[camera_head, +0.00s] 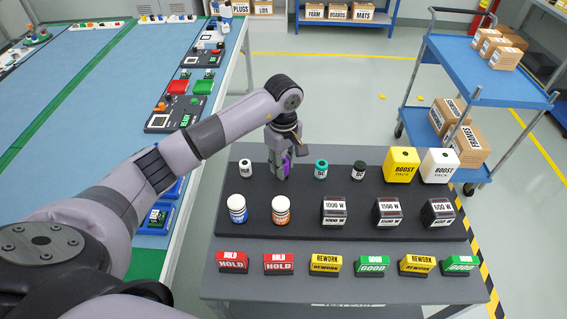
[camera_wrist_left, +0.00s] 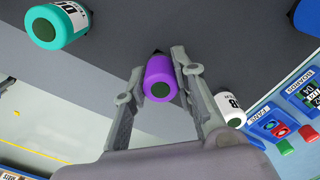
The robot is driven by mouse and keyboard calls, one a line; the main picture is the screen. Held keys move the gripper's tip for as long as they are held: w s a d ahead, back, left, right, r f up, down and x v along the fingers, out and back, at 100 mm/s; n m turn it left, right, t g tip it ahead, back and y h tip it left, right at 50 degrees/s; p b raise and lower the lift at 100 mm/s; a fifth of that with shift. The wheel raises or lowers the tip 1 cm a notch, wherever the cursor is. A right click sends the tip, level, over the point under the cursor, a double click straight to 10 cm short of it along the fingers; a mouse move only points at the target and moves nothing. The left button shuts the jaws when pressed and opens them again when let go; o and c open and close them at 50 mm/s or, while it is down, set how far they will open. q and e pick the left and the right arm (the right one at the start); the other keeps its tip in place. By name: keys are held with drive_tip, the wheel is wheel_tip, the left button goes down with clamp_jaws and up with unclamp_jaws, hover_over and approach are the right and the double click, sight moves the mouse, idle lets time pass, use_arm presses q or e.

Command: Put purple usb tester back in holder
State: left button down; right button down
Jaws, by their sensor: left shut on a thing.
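The purple usb tester (camera_head: 287,161) is between the fingers of my left gripper (camera_head: 281,172), which is shut on it. The wrist view shows it as a purple cylinder (camera_wrist_left: 159,77) with a dark green round end. It is over the back row of the black holder (camera_head: 335,183) on the grey table, between a white tester (camera_head: 245,169) and a teal tester (camera_head: 321,169). The fingers partly hide it, and I cannot tell whether its base touches the holder. My right gripper is not in view.
A black tester (camera_head: 359,170) stands right of the teal one. Yellow (camera_head: 400,165) and white (camera_head: 439,165) boost packs stand at the back right. Blue (camera_head: 237,208) and orange (camera_head: 281,210) bottles stand in front. A blue cart (camera_head: 480,80) is behind; the turntable line (camera_head: 100,100) is left.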

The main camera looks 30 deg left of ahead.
use_arm(q)
drive_tip(key=shift+f+b, duration=0.35)
drive_tip(key=shift+f, duration=0.05)
drive_tip(key=c, duration=1.2)
unclamp_jaws()
